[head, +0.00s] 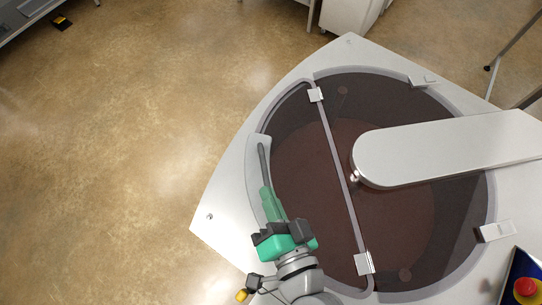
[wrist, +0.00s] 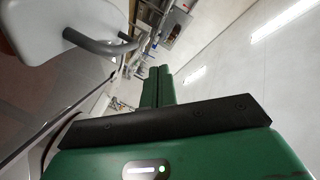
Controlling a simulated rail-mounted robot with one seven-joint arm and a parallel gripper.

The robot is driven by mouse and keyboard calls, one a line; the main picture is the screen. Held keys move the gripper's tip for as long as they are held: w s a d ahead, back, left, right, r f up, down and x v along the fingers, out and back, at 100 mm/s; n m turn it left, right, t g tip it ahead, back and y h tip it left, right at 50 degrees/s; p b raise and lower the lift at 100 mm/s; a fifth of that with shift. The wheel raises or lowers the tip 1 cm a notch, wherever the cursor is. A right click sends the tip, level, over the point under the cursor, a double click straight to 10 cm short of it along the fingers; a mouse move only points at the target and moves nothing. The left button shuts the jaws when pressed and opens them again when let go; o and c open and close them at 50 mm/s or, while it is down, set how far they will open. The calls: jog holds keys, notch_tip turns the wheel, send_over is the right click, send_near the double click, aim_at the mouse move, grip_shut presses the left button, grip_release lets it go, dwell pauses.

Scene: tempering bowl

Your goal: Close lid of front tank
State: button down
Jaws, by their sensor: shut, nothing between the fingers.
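The front tank is a large round bowl (head: 400,225) with dark brown contents, set in a pale metal top. Its see-through lid flap (head: 308,165) lies to the left of a grey bar with two hinges. The flap looks flat or nearly flat over the bowl; any small gap at its rim cannot be told. A dark bar handle (head: 262,158) sits on the flap's left edge and also shows at the upper left of the wrist view (wrist: 95,46). My green gripper (head: 266,191) is shut and empty, its fingertips just below the handle in the head view.
A wide metal arm cover (head: 450,148) spans the bowl from the right. A red emergency button (head: 525,287) is at the lower right. The floor (head: 120,150) left of the tank is clear.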

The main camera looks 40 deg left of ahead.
jog(key=s+d+r+p, duration=0.2)
jog(key=s+d+r, duration=0.4)
jog(key=d, duration=0.1)
jog(key=shift+d+r, duration=0.2)
jog(key=shift+d, duration=0.15)
